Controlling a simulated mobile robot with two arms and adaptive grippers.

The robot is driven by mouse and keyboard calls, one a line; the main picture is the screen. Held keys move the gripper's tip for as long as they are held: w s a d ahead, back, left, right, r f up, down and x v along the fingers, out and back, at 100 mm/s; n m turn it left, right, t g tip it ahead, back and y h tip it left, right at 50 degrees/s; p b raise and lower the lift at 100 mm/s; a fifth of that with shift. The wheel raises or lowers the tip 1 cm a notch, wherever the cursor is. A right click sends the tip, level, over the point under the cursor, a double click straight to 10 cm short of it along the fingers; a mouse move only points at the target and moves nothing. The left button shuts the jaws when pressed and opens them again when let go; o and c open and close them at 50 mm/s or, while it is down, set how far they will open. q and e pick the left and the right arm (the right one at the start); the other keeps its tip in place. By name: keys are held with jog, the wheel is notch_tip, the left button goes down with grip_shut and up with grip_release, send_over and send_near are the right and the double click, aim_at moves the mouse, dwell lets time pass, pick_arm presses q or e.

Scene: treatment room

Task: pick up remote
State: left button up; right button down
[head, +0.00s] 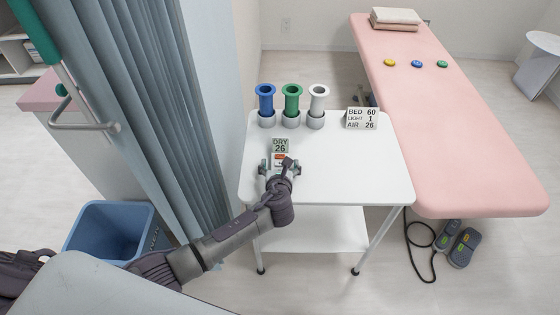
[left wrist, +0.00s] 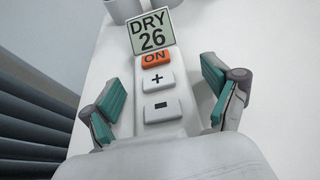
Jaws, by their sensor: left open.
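The remote (head: 280,146) lies on the white table, with a display reading DRY 26 at its far end. In the left wrist view the remote (left wrist: 158,82) shows an orange ON button and white plus and minus buttons. My left gripper (head: 280,168) is open above the near part of the remote. In the left wrist view its teal-padded fingers (left wrist: 160,100) stand on either side of the remote, with gaps visible. The near end of the remote is hidden. My right gripper is not in view.
The white table (head: 355,170) has free room right of the remote. Blue (head: 266,98), green (head: 292,98) and white (head: 318,98) tubes stand in holders behind it. A sign (head: 362,118) stands at right. A curtain (head: 150,90) hangs close on the left.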

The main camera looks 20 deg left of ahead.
pick_arm(q)
jog(key=shift+c, duration=0.3)
jog(key=c, duration=1.3)
jog(key=shift+r, duration=0.1)
